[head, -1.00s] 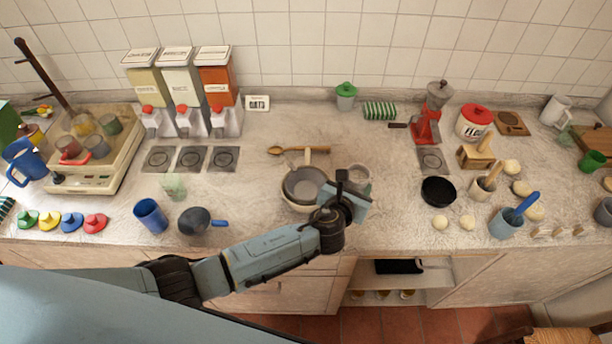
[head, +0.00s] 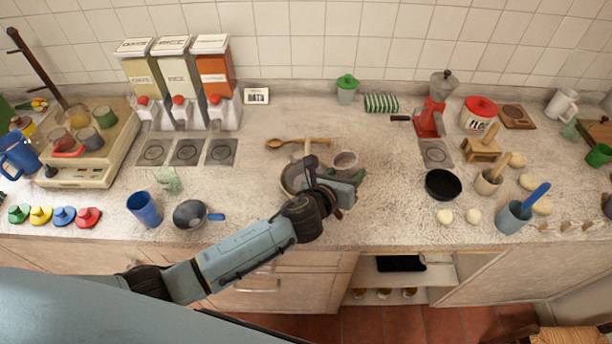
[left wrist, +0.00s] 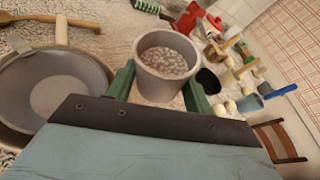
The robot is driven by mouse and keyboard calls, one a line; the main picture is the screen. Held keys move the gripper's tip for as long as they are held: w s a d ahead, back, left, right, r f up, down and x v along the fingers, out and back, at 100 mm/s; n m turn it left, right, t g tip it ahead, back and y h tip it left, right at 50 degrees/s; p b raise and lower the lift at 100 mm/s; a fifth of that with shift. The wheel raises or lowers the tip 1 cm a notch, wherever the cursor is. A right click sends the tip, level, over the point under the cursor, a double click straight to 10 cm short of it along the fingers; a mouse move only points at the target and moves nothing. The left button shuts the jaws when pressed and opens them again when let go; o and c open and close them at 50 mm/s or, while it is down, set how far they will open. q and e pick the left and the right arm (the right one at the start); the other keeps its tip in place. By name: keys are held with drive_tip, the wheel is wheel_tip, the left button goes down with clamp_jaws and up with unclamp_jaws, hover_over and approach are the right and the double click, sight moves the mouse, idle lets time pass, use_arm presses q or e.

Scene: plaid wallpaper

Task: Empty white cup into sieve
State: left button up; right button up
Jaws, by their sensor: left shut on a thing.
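The white cup (head: 345,159) looks greyish and stands upright between the fingers of my left gripper (head: 349,178). In the left wrist view the cup (left wrist: 164,82) sits between two green fingers (left wrist: 160,90) and is filled with small pale pieces. The gripper is shut on it. The grey round sieve (left wrist: 38,95) rests in a pale bowl (left wrist: 100,70), left of the cup in the left wrist view. In the head view my gripper and wrist cover most of the sieve (head: 292,180) and bowl. My right gripper is not in view.
A wooden spoon (head: 298,142) lies behind the bowl. A dark pan (head: 196,214) and blue cup (head: 144,209) stand to the left. A black bowl (head: 442,184) and red grinder (head: 430,118) stand to the right. The counter between cup and black bowl is clear.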

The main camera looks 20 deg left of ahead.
use_arm(q)
drive_tip(key=shift+a+r+n+h+b, duration=0.25)
drive_tip(key=shift+a+n+b, duration=0.25)
drive_tip(key=shift+b, duration=0.05)
drive_tip(key=shift+a+r+n+h+b, duration=0.2)
drive_tip(key=shift+a+n+h+b, duration=0.05)
drive_tip(key=shift+a+n+b, duration=0.25)
drive_tip(key=shift+a+r+t+b, duration=0.1)
drive_tip(key=shift+a+t+b, duration=0.1)
drive_tip(key=shift+t+b, duration=0.2)
